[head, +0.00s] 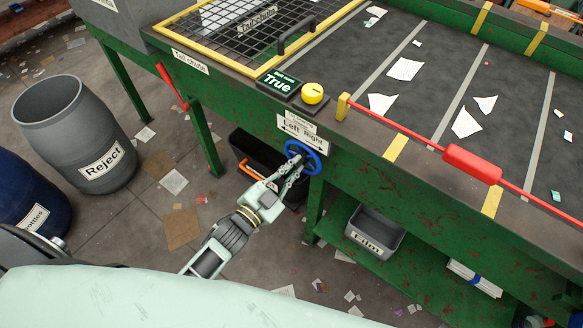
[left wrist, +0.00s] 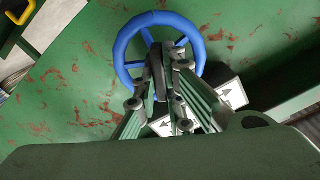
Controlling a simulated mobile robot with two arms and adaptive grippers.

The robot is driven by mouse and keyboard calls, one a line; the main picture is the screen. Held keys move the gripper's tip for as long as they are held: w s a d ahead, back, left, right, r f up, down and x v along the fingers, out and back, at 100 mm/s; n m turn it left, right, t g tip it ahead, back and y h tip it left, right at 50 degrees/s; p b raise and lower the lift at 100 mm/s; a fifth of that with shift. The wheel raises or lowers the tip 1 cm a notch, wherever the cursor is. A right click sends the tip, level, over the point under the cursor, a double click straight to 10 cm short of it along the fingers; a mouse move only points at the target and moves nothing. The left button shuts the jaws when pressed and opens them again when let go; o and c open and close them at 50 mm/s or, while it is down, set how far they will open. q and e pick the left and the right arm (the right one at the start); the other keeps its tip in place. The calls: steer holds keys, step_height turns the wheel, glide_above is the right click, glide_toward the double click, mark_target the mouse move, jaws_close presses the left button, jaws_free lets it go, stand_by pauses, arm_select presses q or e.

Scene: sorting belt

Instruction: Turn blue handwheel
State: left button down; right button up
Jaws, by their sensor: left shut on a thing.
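The blue handwheel (head: 317,161) sits on the green side panel of the belt frame, below the "Left Right" sign (head: 301,129). My left gripper (head: 299,164) reaches it from below left and is shut on it. In the left wrist view the handwheel (left wrist: 121,50) shows as a blue ring with spokes, and my left gripper's fingers (left wrist: 166,68) close at its lower middle, covering its hub and part of the rim. Exactly which part they hold is hidden. My right gripper is in neither view.
A yellow button (head: 312,93) and the "True" display (head: 278,83) stand on the ledge above. A red bar (head: 472,163) runs along the belt edge. A black bin (head: 249,150) is behind my arm; the Film bin (head: 375,236) sits on the lower shelf. A grey Reject barrel (head: 62,130) stands left.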

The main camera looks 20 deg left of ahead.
arm_select(q)
steer(key=shift+m, duration=1)
steer(key=shift+d, duration=0.1)
steer(key=c, duration=1.8)
jaws_free()
steer(key=shift+c, duration=0.2)
steer(key=v, duration=1.2)
